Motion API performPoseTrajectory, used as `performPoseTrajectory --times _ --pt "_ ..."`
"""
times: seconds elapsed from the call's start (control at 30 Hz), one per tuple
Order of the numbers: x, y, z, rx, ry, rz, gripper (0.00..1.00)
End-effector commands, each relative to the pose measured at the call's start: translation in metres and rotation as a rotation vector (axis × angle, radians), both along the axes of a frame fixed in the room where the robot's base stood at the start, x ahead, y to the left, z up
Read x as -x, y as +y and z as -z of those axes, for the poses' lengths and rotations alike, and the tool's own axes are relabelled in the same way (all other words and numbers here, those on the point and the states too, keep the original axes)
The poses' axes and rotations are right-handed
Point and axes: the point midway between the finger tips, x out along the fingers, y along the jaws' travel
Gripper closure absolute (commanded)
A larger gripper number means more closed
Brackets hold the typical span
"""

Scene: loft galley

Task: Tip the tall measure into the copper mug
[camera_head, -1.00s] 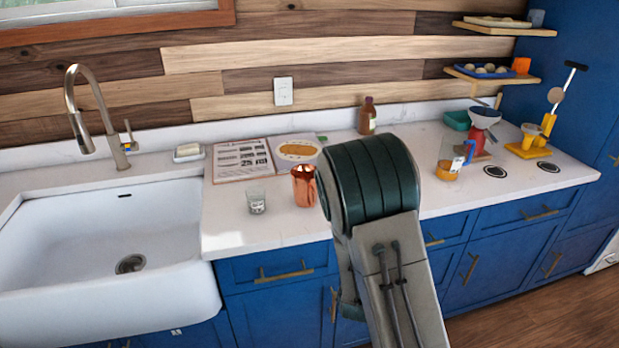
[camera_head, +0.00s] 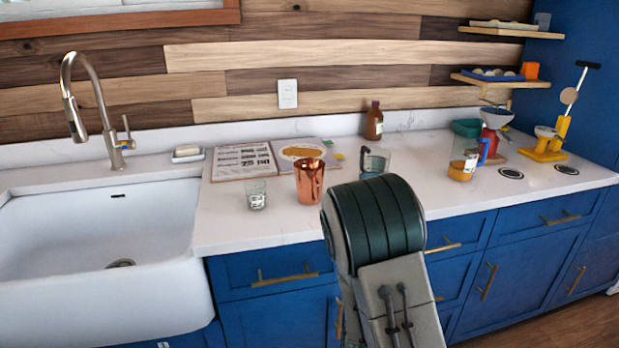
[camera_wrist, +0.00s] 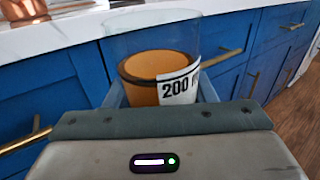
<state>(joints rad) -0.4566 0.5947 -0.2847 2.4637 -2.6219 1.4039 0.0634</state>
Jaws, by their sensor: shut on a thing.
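The tall measure (camera_wrist: 150,42) is a clear glass with an orange-brown fill low inside and a white "200" label, partly cut off by the view. My gripper (camera_wrist: 160,92) is shut on it; the blue-grey fingers show at both sides of its lower part. It looks about upright. The copper mug (camera_head: 309,181) stands upright on the counter near the front edge; its base also shows at the top left of the wrist view (camera_wrist: 25,9).
A small clear glass (camera_head: 256,194) stands left of the mug, with an open book (camera_head: 244,161) behind. A brown bottle (camera_head: 373,122) is at the back. A blue-handled jug (camera_head: 464,158) and yellow stand (camera_head: 545,150) are farther right. The sink (camera_head: 95,240) is left.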

Motion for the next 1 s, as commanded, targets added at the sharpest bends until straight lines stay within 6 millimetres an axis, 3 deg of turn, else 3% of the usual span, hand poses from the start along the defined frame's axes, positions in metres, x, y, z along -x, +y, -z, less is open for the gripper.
performPoseTrajectory --times 0.03,1.0 --pt "0.0 0.0 0.014 0.0 -0.001 0.0 0.8" --pt "0.0 0.0 0.147 0.0 -0.001 0.0 0.8"
